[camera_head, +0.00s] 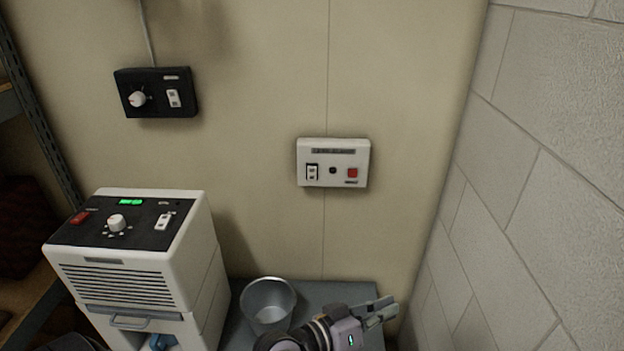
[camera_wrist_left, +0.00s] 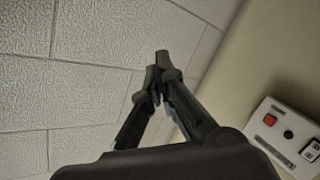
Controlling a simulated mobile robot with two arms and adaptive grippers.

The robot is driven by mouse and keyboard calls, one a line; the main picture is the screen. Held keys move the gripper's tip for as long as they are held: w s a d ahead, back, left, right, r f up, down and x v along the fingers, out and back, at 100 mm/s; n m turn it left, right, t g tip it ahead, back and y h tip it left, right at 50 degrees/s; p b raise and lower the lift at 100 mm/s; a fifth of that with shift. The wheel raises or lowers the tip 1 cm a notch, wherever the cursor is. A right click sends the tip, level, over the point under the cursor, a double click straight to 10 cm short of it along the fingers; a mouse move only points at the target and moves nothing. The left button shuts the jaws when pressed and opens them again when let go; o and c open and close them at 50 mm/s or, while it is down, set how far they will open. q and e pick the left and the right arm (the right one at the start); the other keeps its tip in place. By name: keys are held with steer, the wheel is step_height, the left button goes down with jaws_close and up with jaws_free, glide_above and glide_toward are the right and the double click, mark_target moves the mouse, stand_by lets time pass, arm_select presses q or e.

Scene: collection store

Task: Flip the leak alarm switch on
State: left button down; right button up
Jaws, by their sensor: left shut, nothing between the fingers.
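The white alarm box (camera_head: 333,163) is mounted on the beige wall in the head view. It has a label strip on top, a black-framed white rocker switch (camera_head: 312,172) at left, a dark round part in the middle and a red square button (camera_head: 352,173) at right. The box also shows at the lower right of the left wrist view (camera_wrist_left: 280,135). My left gripper (camera_head: 388,308) is below the box, near the right wall corner, apart from it. Its fingers are shut and empty in the left wrist view (camera_wrist_left: 160,70). My right gripper is not in view.
A black control box (camera_head: 155,92) with a knob and switch hangs on the wall at upper left. A white dehumidifier-like unit (camera_head: 130,255) stands at lower left. A metal bucket (camera_head: 268,303) stands on a grey surface (camera_head: 345,292). A block wall (camera_head: 550,170) bounds the right.

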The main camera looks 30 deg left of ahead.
arm_select(q)
steer(key=w+a+r+n+t+y, duration=0.3)
steer(key=w+a+r+n+t, duration=0.3)
steer(key=r, duration=0.1)
steer(key=w+a+f+n+g+y, duration=0.1)
steer(key=w+a+n+y, duration=0.1)
steer(key=a+n+y, duration=0.5)
steer(key=w+a+f+n+g+y, duration=0.1)
steer(key=w+a+n+g+y, duration=0.1)
steer(key=a+n+y, duration=0.6)
steer(key=a+n, duration=0.2)
steer(key=a, duration=0.1)
steer(key=shift+w+f, duration=0.2)
steer(key=shift+f, duration=0.05)
steer(key=shift+w+a, duration=0.1)
glide_toward(312, 172)
steer(key=x, duration=0.7)
steer(key=shift+w+r+b, duration=0.1)
steer(key=shift+b, duration=0.2)
